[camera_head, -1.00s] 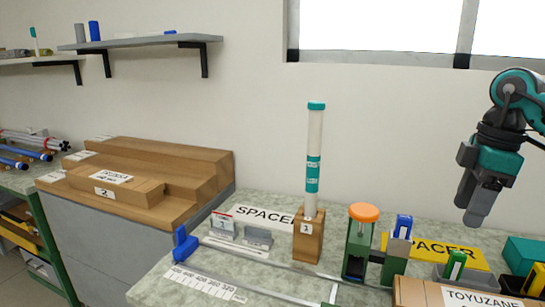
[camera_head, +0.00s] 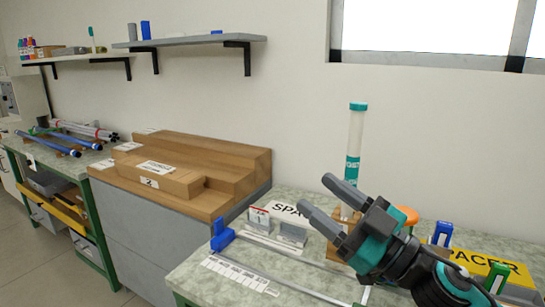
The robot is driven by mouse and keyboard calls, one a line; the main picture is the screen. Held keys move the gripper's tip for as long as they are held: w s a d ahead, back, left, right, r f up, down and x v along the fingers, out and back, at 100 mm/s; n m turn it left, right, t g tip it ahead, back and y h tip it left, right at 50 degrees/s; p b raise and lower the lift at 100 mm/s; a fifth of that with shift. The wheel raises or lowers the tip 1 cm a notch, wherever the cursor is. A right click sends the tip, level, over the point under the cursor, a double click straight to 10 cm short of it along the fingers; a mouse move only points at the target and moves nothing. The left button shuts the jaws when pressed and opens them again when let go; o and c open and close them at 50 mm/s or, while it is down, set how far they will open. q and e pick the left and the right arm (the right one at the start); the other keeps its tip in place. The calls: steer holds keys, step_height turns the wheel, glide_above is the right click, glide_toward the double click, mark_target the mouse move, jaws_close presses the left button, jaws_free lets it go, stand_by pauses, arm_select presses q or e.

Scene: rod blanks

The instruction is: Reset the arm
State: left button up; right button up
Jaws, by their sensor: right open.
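My right gripper (camera_head: 316,195) is above the green-topped bench, reaching in from the lower right. Its two grey fingers point up and to the left, spread apart with nothing between them. Behind it stands an upright white tube (camera_head: 355,130) with a teal cap and teal bands. The gripper and wrist hide most of the tube's wooden base block and part of the orange-topped device (camera_head: 406,213). My left gripper is not in view.
Stepped wooden blocks (camera_head: 235,160) sit on a grey cabinet to the left. A blue-ended rail with a white scale (camera_head: 240,274) lies at the bench front. A yellow spacer sign (camera_head: 480,262) is at right. Shelves hang on the wall; rods lie on the far-left bench.

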steer(key=s+d+f+m+t+h, duration=0.1)
steer(key=d+f+m+h, duration=0.4)
steer(key=f+m+h, duration=0.3)
steer(key=s+d+f+m+t+h, duration=0.1)
steer(key=s+d+f+m+h, duration=0.1)
steer(key=d+f+m+h, duration=0.55)
steer(key=s+f+n+g+h, duration=0.1)
steer(key=s+f+g, duration=0.6)
steer(key=s, duration=0.4)
steer(key=s+f+n+g+h, duration=0.15)
steer(key=s+f+g, duration=0.35)
steer(key=s+f, duration=0.5)
steer(key=w+a+f+t+y+p, duration=0.2)
steer(key=w+a+f+t, duration=0.1)
steer(key=w+f+t, duration=0.3)
steer(key=shift+w+n+t, duration=0.3)
steer(key=shift+w+t, duration=0.2)
